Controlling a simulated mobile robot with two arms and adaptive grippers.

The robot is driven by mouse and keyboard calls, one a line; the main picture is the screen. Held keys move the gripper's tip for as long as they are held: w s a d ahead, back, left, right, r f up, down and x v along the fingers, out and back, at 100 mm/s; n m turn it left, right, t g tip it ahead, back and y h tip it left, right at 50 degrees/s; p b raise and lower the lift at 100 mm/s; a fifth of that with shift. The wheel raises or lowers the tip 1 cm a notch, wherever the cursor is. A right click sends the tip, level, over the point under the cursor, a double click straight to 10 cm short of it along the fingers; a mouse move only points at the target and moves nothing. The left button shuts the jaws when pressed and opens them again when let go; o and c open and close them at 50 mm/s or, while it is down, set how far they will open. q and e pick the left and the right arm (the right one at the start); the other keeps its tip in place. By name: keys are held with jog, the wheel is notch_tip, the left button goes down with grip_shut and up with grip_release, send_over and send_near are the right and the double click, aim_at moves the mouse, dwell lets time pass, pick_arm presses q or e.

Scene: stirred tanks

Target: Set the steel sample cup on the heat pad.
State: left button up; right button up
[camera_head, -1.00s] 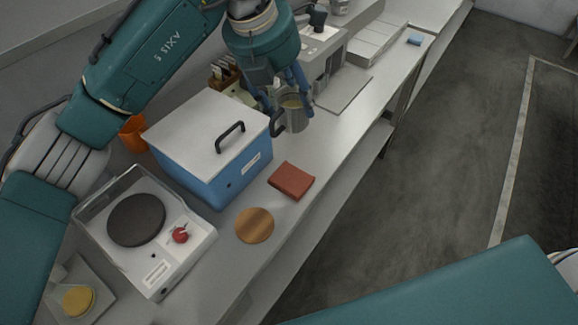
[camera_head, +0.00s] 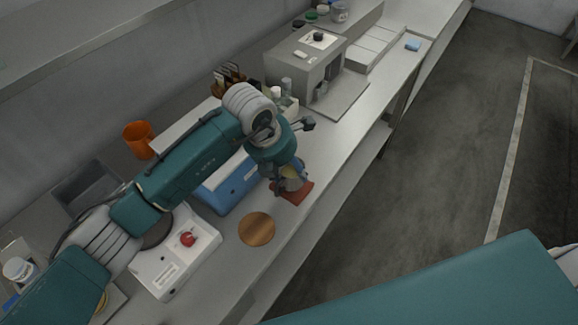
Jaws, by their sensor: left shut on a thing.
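The steel sample cup (camera_head: 292,184) is in the fingers of my left gripper (camera_head: 286,178), which is shut on it. The cup is right over the red-brown square pad (camera_head: 303,194), which I take for the heat pad, and it hides much of it. Whether the cup touches the pad or hangs just above it, I cannot tell. My left arm comes in from the left and covers part of the cup. My right gripper is out of view.
A blue box (camera_head: 232,190) with a white lid stands just left of the pad. A round wooden disc (camera_head: 257,229) lies in front. A white hot plate (camera_head: 185,262) with a red knob is at lower left. An orange cup (camera_head: 138,140) and a grey machine (camera_head: 300,60) stand farther back.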

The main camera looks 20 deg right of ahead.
pick_arm(q)
jog(key=shift+f, duration=0.25)
jog(key=o, duration=1.3)
jog(key=b+v, duration=0.4)
jog(key=v, duration=0.8)
jog(key=shift+s+d+f, duration=0.1)
